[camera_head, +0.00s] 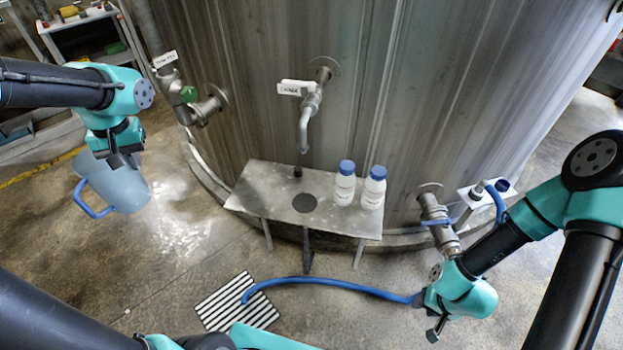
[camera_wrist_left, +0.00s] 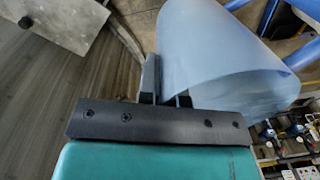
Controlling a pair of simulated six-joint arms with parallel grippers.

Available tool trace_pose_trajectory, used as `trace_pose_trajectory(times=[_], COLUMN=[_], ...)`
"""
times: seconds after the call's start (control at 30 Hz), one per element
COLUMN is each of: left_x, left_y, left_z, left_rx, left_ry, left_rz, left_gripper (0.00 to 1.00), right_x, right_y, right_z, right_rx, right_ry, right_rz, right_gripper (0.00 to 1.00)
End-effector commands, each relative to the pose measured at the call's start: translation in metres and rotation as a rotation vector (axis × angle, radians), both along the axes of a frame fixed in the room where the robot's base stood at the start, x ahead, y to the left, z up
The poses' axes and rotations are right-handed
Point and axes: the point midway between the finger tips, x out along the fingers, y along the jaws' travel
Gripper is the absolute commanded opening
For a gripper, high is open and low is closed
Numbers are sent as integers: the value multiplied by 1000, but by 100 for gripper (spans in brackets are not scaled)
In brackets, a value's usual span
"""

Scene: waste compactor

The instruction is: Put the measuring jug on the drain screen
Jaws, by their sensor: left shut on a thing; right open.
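The measuring jug (camera_head: 128,187) is translucent blue with a blue handle on its lower left. It hangs tilted above the floor at the left, and also shows in the left wrist view (camera_wrist_left: 215,60). My left gripper (camera_head: 122,158) is shut on the jug's wall near the rim; its fingers (camera_wrist_left: 167,92) straddle that wall. A black-and-white striped grate (camera_head: 237,303), which looks like the drain screen, lies flat on the floor at the lower middle, apart from the jug. My right gripper (camera_head: 437,328) is open at the lower right; its fingertips show only small.
A metal shelf (camera_head: 262,190) under a tap (camera_head: 305,120) stands between, with two blue-capped bottles (camera_head: 344,185) (camera_head: 373,190) and a dark disc (camera_head: 304,203). A blue hose (camera_head: 335,284) runs from the grate toward my right gripper. Floor left of the grate is clear.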

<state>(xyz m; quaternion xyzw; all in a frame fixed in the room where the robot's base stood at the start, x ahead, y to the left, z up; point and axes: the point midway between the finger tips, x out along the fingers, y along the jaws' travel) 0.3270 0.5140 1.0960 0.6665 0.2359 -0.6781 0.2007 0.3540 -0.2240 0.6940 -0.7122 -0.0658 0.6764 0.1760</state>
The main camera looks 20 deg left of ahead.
Motion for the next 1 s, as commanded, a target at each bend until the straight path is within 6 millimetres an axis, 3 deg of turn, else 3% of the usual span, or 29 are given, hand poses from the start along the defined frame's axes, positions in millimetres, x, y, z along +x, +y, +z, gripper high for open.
trace_pose_trajectory(times=[0.27,0.53,0.73,1.0], left_x=[69,122,142,138], left_y=[-60,-147,-221,-324], left_z=[-52,-103,-140,-187], left_rx=[-2,0,1,2], left_ry=[5,7,7,10], left_rz=[-234,-498,-697,-963], left_gripper=[0,0,0,0], right_x=[0,0,0,0], right_y=[0,0,0,0], right_z=[0,0,0,0], right_rx=[0,0,0,0], right_ry=[0,0,0,0], right_rz=[0,0,0,0], right_gripper=[43,43,43,43])
